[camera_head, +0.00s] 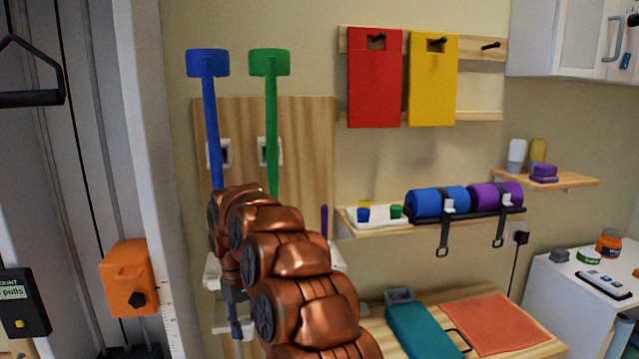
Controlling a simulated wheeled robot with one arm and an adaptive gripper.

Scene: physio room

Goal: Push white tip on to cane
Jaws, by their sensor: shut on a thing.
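A blue cane (211,115) and a green cane (271,120) stand upright against a wooden wall panel, beside white clips. Their lower parts are hidden behind my copper-coloured arm. My gripper (238,326) is small and dark, low at the left of the arm, pointing down in front of the panel. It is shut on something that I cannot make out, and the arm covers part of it. I cannot pick out a white tip with certainty. A blue cap (363,214) and a green cap (396,212) sit on a white tray (375,224) on the shelf.
An orange box (130,278) is mounted at the left, near a white post (150,150). The wall shelf (455,228) holds blue and purple rolls. Below it, a wooden table (510,355) bears a teal case (425,332) and an orange cloth (495,322). A white cabinet (565,300) stands right.

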